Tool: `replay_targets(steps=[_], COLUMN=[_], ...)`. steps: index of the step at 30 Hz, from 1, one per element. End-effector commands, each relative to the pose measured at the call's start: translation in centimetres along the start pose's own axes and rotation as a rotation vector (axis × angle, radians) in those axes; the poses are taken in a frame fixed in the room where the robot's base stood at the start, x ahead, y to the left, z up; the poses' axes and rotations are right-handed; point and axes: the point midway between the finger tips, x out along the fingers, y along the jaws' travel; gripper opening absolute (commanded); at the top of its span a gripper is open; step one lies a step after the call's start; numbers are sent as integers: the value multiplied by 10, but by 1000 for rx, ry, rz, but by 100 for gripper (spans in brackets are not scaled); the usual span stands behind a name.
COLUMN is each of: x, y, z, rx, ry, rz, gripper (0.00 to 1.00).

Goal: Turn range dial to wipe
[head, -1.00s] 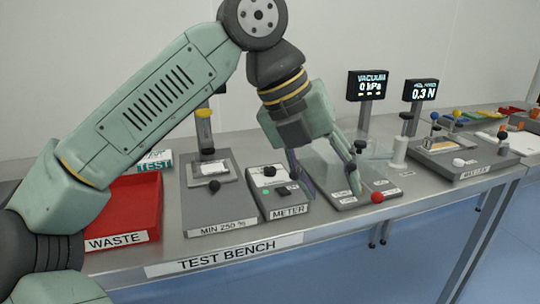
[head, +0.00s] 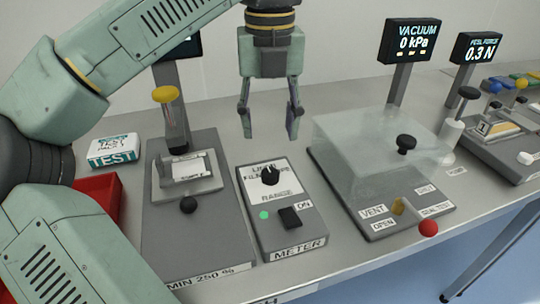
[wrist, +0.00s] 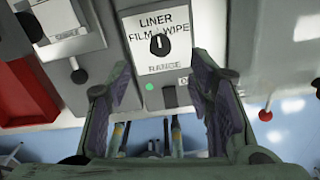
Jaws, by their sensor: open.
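The range dial (head: 269,176) is a black knob on the white label of the grey meter box (head: 259,225). In the wrist view the dial (wrist: 158,45) sits amid the words LINER above, FILM at left and WIPE at right, with RANGE below. Its pale mark looks upright, toward LINER. My gripper (head: 268,128) points down with its fingers apart and empty, above and behind the dial, touching nothing. In the wrist view its fingers (wrist: 158,80) frame the lower part of the meter.
A black ON switch (head: 289,217) and a green light (head: 264,215) are on the meter's front. A grey tester (head: 184,235) stands at left, and a clear-covered vacuum box (head: 375,150) at right. A red bin (head: 98,195) is at far left.

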Motion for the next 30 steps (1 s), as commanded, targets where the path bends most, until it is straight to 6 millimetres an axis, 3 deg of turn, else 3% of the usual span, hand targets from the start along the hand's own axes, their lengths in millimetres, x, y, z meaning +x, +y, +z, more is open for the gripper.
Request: replay_targets(steps=[9, 15, 27, 30], x=[59, 85, 94, 94], y=[-1, -1, -1, -1], z=[-1, -1, 0, 0], rx=[5, 3, 2, 2], ry=[4, 2, 0, 0], rz=[-3, -3, -2, -2], gripper=[48, 48, 48, 42])
